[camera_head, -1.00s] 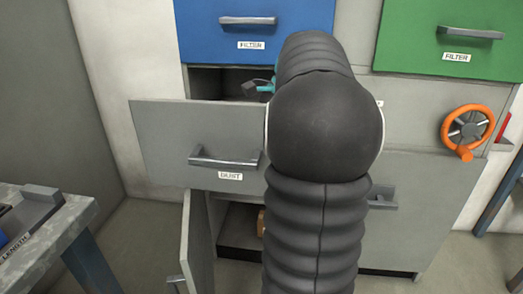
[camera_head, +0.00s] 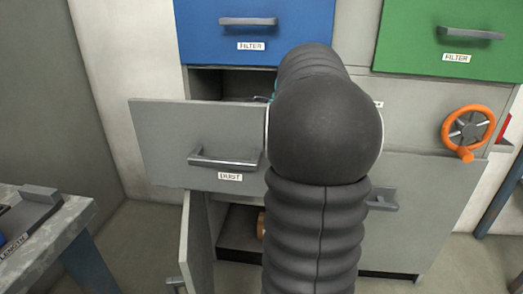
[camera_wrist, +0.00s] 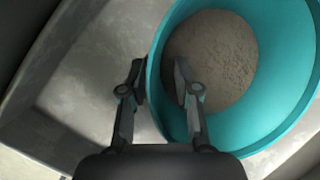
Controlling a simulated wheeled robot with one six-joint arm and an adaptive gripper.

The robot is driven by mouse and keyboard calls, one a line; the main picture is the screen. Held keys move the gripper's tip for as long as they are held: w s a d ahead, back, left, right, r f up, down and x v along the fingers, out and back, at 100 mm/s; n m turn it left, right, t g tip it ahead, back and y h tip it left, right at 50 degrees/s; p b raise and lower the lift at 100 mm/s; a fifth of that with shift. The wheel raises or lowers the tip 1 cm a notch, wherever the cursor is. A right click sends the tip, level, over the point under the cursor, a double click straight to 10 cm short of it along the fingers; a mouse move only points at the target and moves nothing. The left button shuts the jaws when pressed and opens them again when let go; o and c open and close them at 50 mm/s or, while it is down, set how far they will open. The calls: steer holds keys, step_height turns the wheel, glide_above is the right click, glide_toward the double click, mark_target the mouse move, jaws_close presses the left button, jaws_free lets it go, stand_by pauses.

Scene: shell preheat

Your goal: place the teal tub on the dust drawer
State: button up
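The teal tub (camera_wrist: 288,112) fills the right of the wrist view, looks upright and holds tan, grainy matter. My gripper (camera_wrist: 160,82) straddles its left wall, one finger outside and one inside, with a small gap visible by the inner finger. It looks partly open. In the head view only a sliver of teal shows beside my arm, and my gripper is hidden. The dust drawer (camera_head: 165,140), grey with a "DUST" label, is pulled open. Its pale grey inside (camera_wrist: 85,95) shows under and left of the tub. Whether the tub touches the drawer floor is unclear.
A blue filter drawer (camera_head: 205,30) and a green filter drawer (camera_head: 400,45) are above. An orange handwheel (camera_head: 468,130) is at right. A cabinet door (camera_head: 192,245) hangs open below the dust drawer. A workbench (camera_head: 60,230) stands at lower left.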

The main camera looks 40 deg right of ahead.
steer(key=p+v, duration=0.1)
steer(key=v, duration=1.1)
steer(key=shift+p, duration=0.4)
stand_by(0.5)
